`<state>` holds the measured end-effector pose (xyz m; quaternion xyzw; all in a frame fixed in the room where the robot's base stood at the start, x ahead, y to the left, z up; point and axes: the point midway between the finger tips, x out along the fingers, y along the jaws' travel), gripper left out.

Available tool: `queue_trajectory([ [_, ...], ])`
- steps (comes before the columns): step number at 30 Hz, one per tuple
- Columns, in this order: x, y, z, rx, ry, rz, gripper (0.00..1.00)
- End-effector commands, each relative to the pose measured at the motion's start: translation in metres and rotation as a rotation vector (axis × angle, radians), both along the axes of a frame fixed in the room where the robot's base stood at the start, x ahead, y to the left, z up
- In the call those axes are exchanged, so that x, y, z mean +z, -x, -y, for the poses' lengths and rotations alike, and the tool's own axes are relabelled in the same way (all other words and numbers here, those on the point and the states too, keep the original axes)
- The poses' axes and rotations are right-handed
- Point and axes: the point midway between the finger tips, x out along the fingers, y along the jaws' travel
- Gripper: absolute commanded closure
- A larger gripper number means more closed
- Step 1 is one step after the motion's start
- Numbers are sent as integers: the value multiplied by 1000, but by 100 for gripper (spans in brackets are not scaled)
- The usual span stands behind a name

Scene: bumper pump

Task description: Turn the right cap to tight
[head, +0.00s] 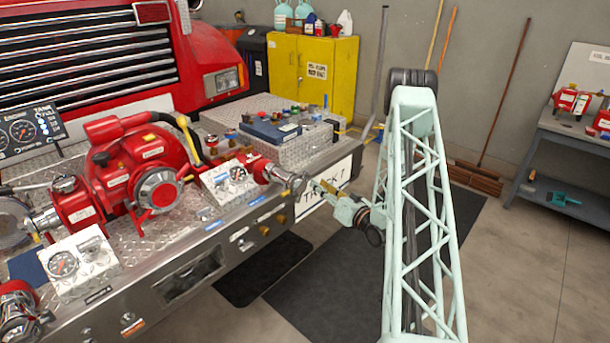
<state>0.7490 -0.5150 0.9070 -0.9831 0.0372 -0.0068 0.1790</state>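The right cap (281,176) is a silver metal piece on the outer end of the red right outlet (257,168), at the right side of the pump on the truck's bumper. My gripper (309,184) reaches in from the right, with its fingertips at or just beside the cap. From this view I cannot tell whether the fingers touch it or are closed around it. The fingers are small and partly merge with the cap's outline. The cap's thread and how tightly it sits cannot be made out.
The red pump (142,165) fills the middle of the bumper deck, with a gauge panel (230,180) left of the cap. A tread-plate box (287,148) with a blue case and small items stands behind. A yellow cabinet (312,72) is farther back. Open floor lies at right.

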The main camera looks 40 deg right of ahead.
Motion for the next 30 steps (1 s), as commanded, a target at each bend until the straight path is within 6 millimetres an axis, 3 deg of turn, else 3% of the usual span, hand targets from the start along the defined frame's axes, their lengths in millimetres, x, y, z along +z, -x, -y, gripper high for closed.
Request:
queue_trajectory([
  [18, 0, -81, 5, 2, 0, 2, 75],
  [30, 0, -107, 8, 0, -1, 0, 75],
])
